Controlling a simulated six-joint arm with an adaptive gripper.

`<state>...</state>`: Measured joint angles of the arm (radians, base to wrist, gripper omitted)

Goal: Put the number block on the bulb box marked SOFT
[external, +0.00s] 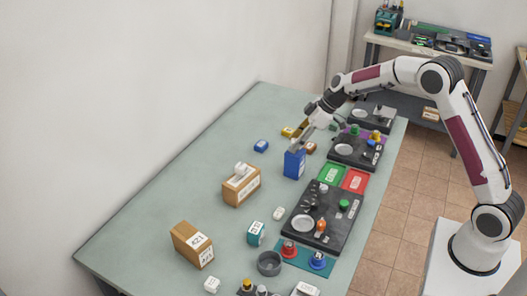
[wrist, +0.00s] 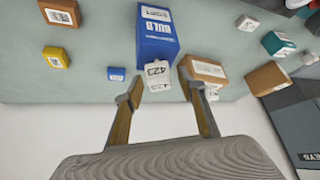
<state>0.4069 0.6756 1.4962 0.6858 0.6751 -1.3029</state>
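The number block (wrist: 158,74) is white, with 423 printed on it. In the wrist view it lies at the near, upper end of a tall blue box (wrist: 155,38) and appears to rest on it. The blue box bears a white label and lettering like BUILD, and stands upright below my gripper in the external view (external: 294,166). My gripper (wrist: 161,80) is open, its fingers on either side of the block with gaps showing; in the external view (external: 298,147) it hides the block. I cannot read SOFT on any box.
A tan box (external: 241,187) with white things on top and another tan box (external: 190,244) stand to the left. A teal box (external: 257,232), a small blue block (external: 261,146) and a yellow block (external: 288,132) are around. Dark trays (external: 335,205) line the right edge.

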